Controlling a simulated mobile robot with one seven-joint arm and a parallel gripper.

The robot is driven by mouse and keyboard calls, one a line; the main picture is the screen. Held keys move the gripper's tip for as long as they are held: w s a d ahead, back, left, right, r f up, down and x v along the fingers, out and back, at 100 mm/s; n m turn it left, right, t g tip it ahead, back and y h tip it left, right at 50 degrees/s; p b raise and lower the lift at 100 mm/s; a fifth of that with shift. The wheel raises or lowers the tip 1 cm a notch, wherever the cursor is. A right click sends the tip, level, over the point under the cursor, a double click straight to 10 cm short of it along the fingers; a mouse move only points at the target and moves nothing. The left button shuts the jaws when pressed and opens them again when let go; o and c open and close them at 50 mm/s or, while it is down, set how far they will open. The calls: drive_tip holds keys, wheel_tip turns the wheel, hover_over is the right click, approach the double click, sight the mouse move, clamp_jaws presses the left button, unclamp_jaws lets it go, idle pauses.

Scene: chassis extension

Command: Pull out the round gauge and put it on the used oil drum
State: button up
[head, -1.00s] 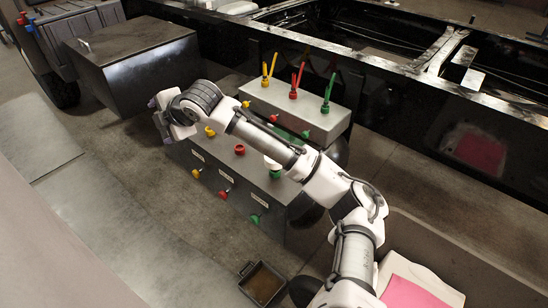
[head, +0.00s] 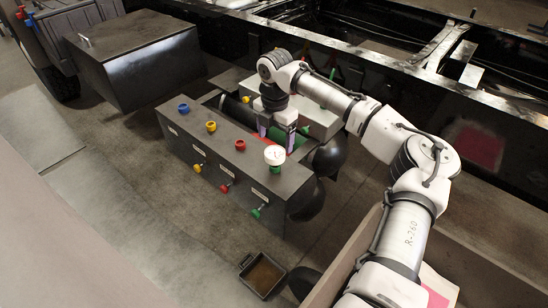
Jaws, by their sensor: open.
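The round gauge (head: 275,155) has a white dial face. It sits upright on a green fitting (head: 276,169) at the right end of the dark box's top. My gripper (head: 277,138) points down just behind the gauge in the head view, with its fingers apart. Nothing shows held between them, and I cannot tell how far they are from the gauge. Rounded black tanks (head: 326,156) lie behind and right of the box. No label marks a used oil drum, so I cannot tell which thing it is.
The dark box (head: 225,168) carries blue (head: 183,108), yellow (head: 211,127) and red (head: 240,146) fittings on top and colored valves in front. A grey box (head: 318,122) stands behind. A small oil-filled tray (head: 263,275) lies on the floor. The left floor is clear.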

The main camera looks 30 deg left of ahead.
sight(275, 152)
drive_tip(key=shift+f, duration=0.1)
wheel_tip(275, 152, down, 5)
drive_tip(key=b, duration=0.5)
drive_tip(key=shift+f+b, duration=0.2)
drive_tip(key=shift+b, duration=0.1)
drive_tip(key=shift+f, duration=1.7)
drive_tip(key=shift+p, duration=1)
drive_tip(key=c, duration=1.3)
drive_tip(key=shift+r+p, duration=2.5)
drive_tip(key=shift+r, duration=0.55)
